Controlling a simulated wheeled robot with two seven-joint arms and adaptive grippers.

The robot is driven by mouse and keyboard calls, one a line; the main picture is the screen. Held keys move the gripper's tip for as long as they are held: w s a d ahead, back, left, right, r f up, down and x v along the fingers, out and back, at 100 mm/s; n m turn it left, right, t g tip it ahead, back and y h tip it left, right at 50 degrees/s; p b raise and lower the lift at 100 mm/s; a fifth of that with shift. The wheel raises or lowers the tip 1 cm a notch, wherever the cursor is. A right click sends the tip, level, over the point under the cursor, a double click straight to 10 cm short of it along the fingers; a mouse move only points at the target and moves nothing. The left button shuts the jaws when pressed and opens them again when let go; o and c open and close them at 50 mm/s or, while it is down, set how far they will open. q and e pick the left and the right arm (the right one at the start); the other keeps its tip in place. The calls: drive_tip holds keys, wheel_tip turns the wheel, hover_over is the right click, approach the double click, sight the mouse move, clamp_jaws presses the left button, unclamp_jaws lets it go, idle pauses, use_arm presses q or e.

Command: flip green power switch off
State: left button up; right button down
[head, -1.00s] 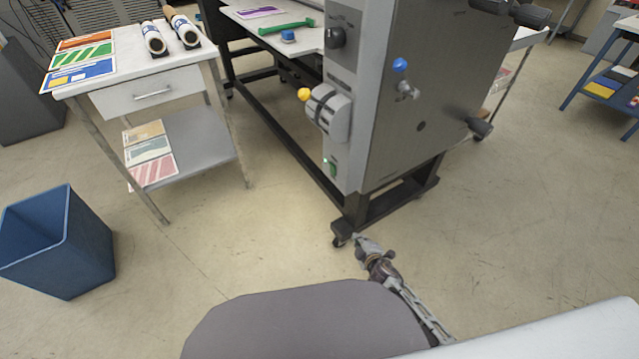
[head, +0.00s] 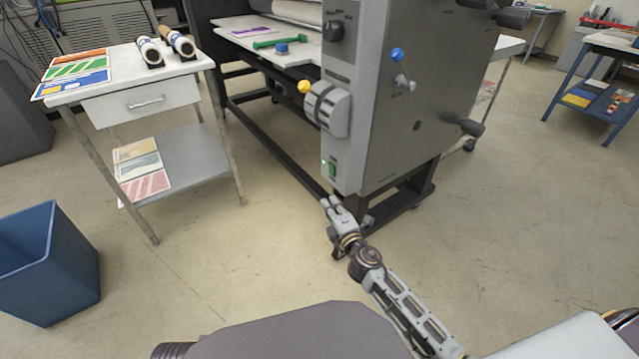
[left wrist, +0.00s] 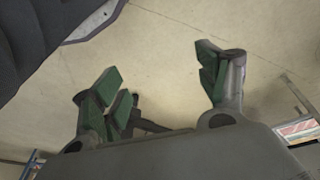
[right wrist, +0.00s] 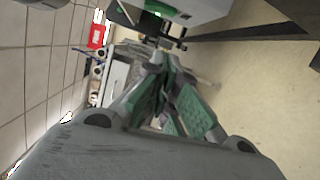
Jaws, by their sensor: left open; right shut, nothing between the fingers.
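The green power switch (head: 332,170) sits low on the narrow front face of the laminator (head: 410,120), with a small lit green dot beside it. In the right wrist view a bright green spot (right wrist: 158,14) shows at the top edge, on the machine's pale panel. My right gripper (head: 330,203) is shut and empty, just below the switch in the head view and apart from it. Its closed fingers also show in the right wrist view (right wrist: 160,62). My left gripper (left wrist: 165,80) is open and empty over bare floor; it is not seen in the head view.
A white side table (head: 130,75) and a blue bin (head: 48,262) stand at left. The floor in front is clear.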

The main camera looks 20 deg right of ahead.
sight(331, 170)
use_arm(q)
drive_tip(key=shift+s+a+r, duration=0.25)
drive_tip(key=shift+s+r, duration=0.15)
drive_tip(key=shift+r, duration=0.25)
use_arm(e)
drive_tip(key=shift+s+a+r+n, duration=0.15)
drive_tip(key=shift+a+r, duration=0.2)
drive_tip(key=shift+r, duration=0.2)
drive_tip(key=shift+a+r+n, duration=0.15)
drive_tip(key=shift+a+r, duration=0.15)
drive_tip(key=shift+r, duration=0.2)
drive_tip(key=shift+w, duration=0.2)
use_arm(q)
drive_tip(key=shift+r+b, duration=0.25)
drive_tip(key=shift+b, duration=0.15)
use_arm(e)
drive_tip(key=w+d, duration=0.2)
drive_tip(key=w, duration=0.9)
drive_tip(key=shift+d+r, duration=0.35)
